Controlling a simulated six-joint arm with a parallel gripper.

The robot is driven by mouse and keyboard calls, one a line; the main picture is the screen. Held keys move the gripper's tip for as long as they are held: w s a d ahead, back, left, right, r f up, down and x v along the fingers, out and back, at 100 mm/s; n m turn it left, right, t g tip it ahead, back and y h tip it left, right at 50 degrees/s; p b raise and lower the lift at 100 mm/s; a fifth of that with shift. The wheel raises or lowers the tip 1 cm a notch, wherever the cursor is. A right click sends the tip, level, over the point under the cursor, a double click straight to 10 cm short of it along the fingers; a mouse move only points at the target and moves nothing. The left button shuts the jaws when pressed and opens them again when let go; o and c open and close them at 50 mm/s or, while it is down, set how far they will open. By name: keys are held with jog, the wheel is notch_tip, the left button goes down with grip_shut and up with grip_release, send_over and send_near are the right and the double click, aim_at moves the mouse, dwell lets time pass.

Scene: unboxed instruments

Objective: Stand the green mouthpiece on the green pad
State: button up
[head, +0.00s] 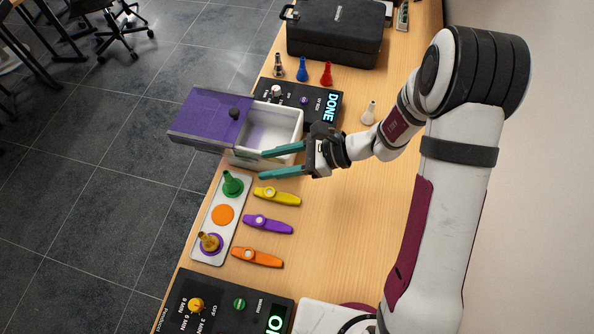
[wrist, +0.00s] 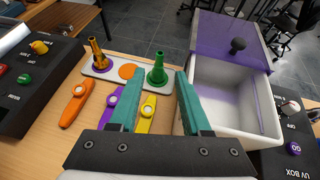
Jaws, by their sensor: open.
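The green mouthpiece (head: 232,185) stands upright at the upper end of a pale tray (head: 197,250). The green pad cannot be told apart from the mouthpiece's flared base, which covers that spot. In the wrist view the mouthpiece (wrist: 158,70) stands just beyond my fingertips, nearer the right one. My gripper (head: 263,165) is open and empty, with its teal fingers apart and pointing left in the head view. It is up and to the right of the mouthpiece there, close to the open box, and not visibly touching the mouthpiece.
The tray's orange pad (head: 222,215) is bare; a gold mouthpiece (head: 209,242) stands on its purple pad. Yellow (head: 278,196), purple (head: 268,224) and orange (head: 258,257) kazoos lie beside it. An open white box (head: 285,120) with a purple lid is close to my fingers.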

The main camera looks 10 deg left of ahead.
jog(key=s+d+r+n+h, duration=0.6)
jog(key=s+d+r+n, duration=0.2)
jog(key=s+d+r, duration=0.3)
jog(key=s+d+n+t+h, duration=0.2)
jog(key=s+d+h, duration=0.2)
jog(key=d, duration=0.5)
jog(key=shift+s+h, duration=0.4)
jog(key=shift+s, duration=0.35)
jog(key=o, duration=0.5)
jog(key=shift+r, duration=0.1)
jog(key=o, duration=0.3)
jog(key=w+a+r+n, duration=0.1)
jog(key=w+a+r, duration=0.1)
jog(key=a, duration=0.1)
jog(key=w+a+r+n+h, duration=0.1)
jog(key=w+a+r+n, duration=0.1)
jog(key=w+a+r, duration=0.1)
jog(key=shift+w+r, duration=0.15)
jog(key=shift+w, duration=0.2)
jog(key=shift+o, duration=0.2)
jog(key=w+a+r+n, duration=0.1)
jog(key=a+r, duration=0.1)
jog(key=a, duration=0.4)
jog(key=w+a+r+n, duration=0.1)
jog(key=a+r+n, duration=0.15)
jog(key=a, duration=0.45)
notch_tip(320, 180, down, 10)
jog(key=shift+a+r+m+h, duration=0.15)
jog(key=shift+a+m+h, duration=0.05)
jog(key=shift+m+h, duration=0.2)
